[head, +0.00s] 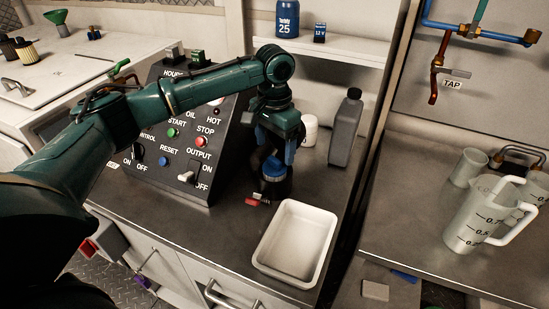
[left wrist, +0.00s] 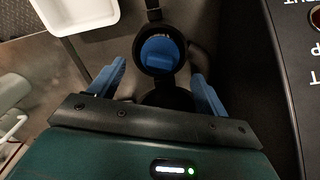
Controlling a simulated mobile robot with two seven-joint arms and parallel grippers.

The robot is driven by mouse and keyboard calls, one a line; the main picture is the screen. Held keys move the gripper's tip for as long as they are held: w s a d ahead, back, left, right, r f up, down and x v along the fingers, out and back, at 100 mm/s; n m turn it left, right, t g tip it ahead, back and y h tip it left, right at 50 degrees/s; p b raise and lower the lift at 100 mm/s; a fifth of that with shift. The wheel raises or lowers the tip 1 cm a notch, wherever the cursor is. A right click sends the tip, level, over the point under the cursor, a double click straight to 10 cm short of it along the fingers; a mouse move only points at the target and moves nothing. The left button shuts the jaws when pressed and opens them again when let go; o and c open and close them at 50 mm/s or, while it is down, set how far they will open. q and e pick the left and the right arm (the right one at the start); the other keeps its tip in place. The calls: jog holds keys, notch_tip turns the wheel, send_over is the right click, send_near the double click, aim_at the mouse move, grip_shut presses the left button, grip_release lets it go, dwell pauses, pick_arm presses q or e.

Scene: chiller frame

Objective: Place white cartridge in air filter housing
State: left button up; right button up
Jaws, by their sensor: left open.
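A black fixture with a blue round part (head: 273,167) stands on the grey counter right of the control panel. It looks like the air filter housing, though I cannot be sure. A red piece (head: 255,201) shows at its base. My left gripper (head: 276,148) is open above it, pointing down. In the left wrist view the blue part (left wrist: 160,54), ringed in black, lies between the spread blue fingers of the gripper (left wrist: 158,82); I cannot tell whether they touch it. A white cylinder (head: 310,131), possibly the white cartridge, stands behind the gripper, partly hidden.
An empty white tray (head: 328,222) sits on the counter's front right. A grey bottle (head: 346,130) stands behind it. The sloped control panel (head: 155,150) is close on the left. A measuring jug (head: 478,215) stands on the right counter. A shelf (head: 335,46) runs above.

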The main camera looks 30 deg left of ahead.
pick_arm(q)
notch_tip(320, 180, up, 7)
dwell(0.3)
jog(key=shift+s, duration=0.1)
dwell(0.4)
